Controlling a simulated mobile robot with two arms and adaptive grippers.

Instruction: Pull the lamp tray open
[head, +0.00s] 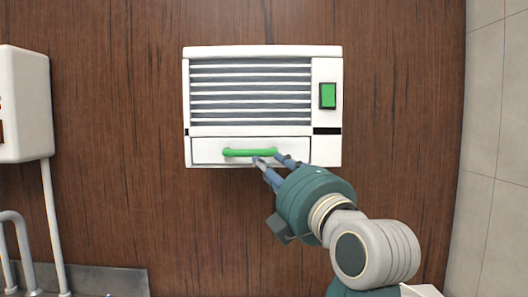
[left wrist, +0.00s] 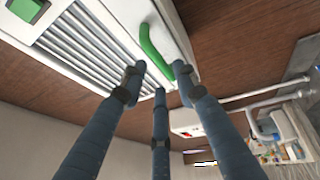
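A white wall unit (head: 250,52) with grey slats holds the lamp tray (head: 206,151), a white drawer front along its bottom. The tray looks flush with the unit. A green bar handle (head: 240,153) runs across the tray front and also shows in the left wrist view (left wrist: 152,48). My left gripper (head: 268,161) is at the right part of the handle, slightly below it. Its three fingers are spread and nothing is between them. In the left wrist view the handle lies just past the fingertips (left wrist: 159,72); I cannot tell if they touch. My right gripper is out of view.
A green switch (head: 328,95) sits on the unit's right side. A white box (head: 24,105) with a pipe hangs on the brown wood wall at the left. A metal pipe and counter edge are at lower left. The wall around the unit is clear.

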